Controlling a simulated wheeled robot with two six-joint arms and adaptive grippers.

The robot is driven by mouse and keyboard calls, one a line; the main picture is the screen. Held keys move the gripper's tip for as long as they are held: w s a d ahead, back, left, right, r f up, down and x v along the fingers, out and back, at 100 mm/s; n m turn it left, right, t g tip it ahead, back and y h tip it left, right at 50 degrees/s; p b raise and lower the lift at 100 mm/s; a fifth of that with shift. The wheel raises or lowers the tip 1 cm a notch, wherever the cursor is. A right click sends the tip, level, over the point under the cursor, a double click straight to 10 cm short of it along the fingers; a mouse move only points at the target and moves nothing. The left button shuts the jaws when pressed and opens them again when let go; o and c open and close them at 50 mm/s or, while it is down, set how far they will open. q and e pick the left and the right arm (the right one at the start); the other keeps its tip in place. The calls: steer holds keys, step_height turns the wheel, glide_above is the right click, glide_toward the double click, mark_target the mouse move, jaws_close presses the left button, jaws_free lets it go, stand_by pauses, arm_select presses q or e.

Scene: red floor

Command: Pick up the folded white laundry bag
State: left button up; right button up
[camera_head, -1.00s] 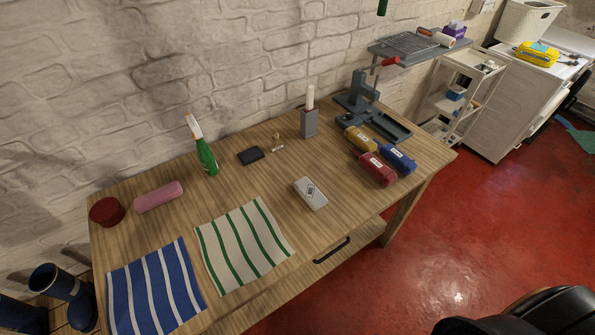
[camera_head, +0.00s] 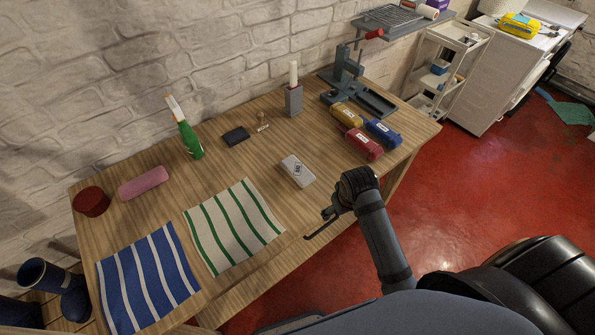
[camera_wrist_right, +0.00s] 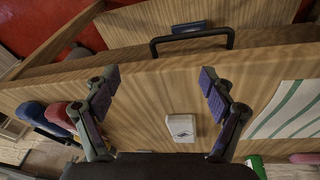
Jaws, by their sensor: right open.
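The folded white laundry bag (camera_head: 297,170) lies flat on the wooden table, right of the green-striped cloth. It is a small pale block with a dark diamond mark on top. It also shows in the right wrist view (camera_wrist_right: 181,128), low between the fingers and apart from them. My right gripper (camera_wrist_right: 158,80) is open and empty, its two fingers spread wide. In the head view my right arm reaches in from the bottom right, with its wrist near the table's front edge, nearer the camera than the bag. My left gripper is not in view.
The wooden table (camera_head: 120,215) has a dark drawer handle (camera_wrist_right: 192,38) at its front. Red (camera_head: 364,144), yellow (camera_head: 347,115) and blue (camera_head: 383,132) rolls lie right of the bag. A grey holder (camera_head: 293,100) and green spray bottle (camera_head: 190,139) stand behind. Table around the bag is clear.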

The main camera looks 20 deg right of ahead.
steer(key=shift+g, duration=0.3)
steer(key=w, duration=0.4)
steer(key=w+a, duration=0.1)
steer(key=w, duration=0.1)
steer(key=shift+w, duration=0.35)
steer(key=shift+n+g, duration=0.3)
steer(key=shift+n, duration=0.2)
steer(key=w, duration=0.1)
steer(key=w+a+r, duration=0.1)
steer(key=w, duration=0.2)
steer(key=shift+w+a+r, duration=0.25)
steer(key=shift+w+r, duration=0.05)
steer(key=shift+r, duration=0.05)
steer(key=n+g, duration=0.1)
steer(key=n, duration=0.1)
glide_toward(296, 167)
steer(key=d, duration=0.2)
steer(key=r, duration=0.1)
steer(key=shift+y, duration=0.4)
steer(key=f, duration=0.2)
steer(key=f+p, duration=0.1)
steer(key=f, duration=0.1)
steer(key=shift+a, duration=0.35)
steer(key=shift+w+a+f+p, duration=0.15)
steer(key=shift+f+p, duration=0.15)
steer(key=shift+f, duration=1.15)
steer(key=shift+w+a+f+p, duration=0.15)
steer(key=shift+f+p, duration=0.1)
steer(key=shift+f, duration=1.25)
steer(key=c, duration=1.3)
